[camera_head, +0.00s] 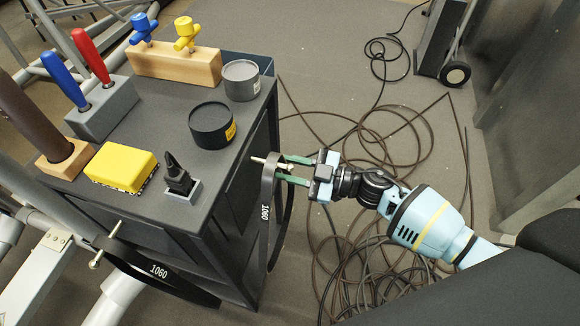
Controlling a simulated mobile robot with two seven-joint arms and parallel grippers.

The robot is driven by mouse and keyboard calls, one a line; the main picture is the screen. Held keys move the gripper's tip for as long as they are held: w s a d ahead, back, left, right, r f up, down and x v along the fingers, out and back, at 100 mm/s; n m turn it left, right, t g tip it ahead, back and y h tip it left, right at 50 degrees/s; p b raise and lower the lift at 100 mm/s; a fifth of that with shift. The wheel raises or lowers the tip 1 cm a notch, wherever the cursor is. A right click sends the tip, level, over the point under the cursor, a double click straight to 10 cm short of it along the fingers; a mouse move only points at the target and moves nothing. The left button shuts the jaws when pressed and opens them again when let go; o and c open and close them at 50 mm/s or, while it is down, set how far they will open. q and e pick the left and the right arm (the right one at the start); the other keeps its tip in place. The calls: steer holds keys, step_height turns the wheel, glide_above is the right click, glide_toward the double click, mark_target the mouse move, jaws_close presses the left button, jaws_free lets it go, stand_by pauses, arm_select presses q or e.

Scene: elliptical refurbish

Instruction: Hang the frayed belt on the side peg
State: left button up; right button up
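One black belt (267,216) marked 1060 hangs as a loop on the right side of the dark cabinet. Its top is at the pale side peg (257,159), between cabinet and gripper. A second black belt (165,273), also marked 1060, hangs tilted at the cabinet's front, by another metal peg (96,260). I cannot tell by sight which belt is frayed. My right gripper (282,168) reaches in from the right. Its green fingers are apart, above and below the peg's end, close to the belt's top. My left gripper is not in view.
The dark cabinet top (187,160) holds a yellow block (119,168), two round tins, a screwdriver holder (103,106) and a wooden block (175,66) with valve-like pieces. Coiled cables (375,245) cover the floor at right. A wheeled unit (442,42) stands at the back.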

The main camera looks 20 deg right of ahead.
steer(key=v, duration=0.7)
steer(key=shift+s+d+p, duration=0.25)
steer(key=shift+d+p, duration=0.1)
